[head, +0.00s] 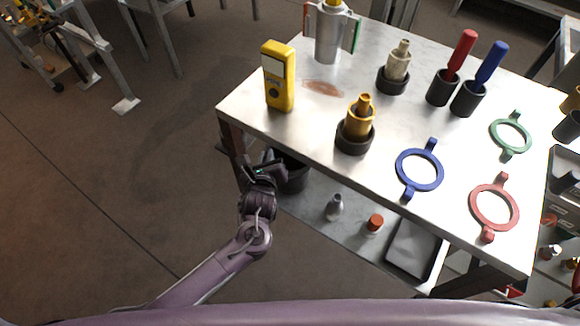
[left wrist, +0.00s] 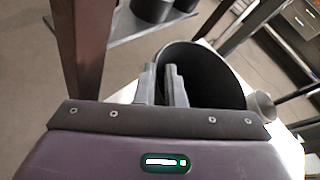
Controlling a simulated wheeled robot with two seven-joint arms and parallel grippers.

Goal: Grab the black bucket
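The black bucket (head: 294,178) stands on the lower shelf of the metal table, partly hidden by the table's top edge and my left gripper. In the left wrist view the bucket (left wrist: 215,75) shows its dark round opening just beyond the fingers. My left gripper (head: 268,170) is at the bucket's left side, below the tabletop corner. In the left wrist view its two fingers (left wrist: 161,80) stand apart, with the right finger over the bucket's opening and the left one by its rim. I cannot tell whether they touch the wall. My right gripper is not in view.
The tabletop (head: 300,130) holds a yellow meter (head: 279,76), brass fittings and coloured rings. A table leg (left wrist: 88,45) stands close left of the gripper. On the lower shelf are a grey fitting (head: 334,207), a red-capped piece (head: 374,223) and a tray (head: 411,250).

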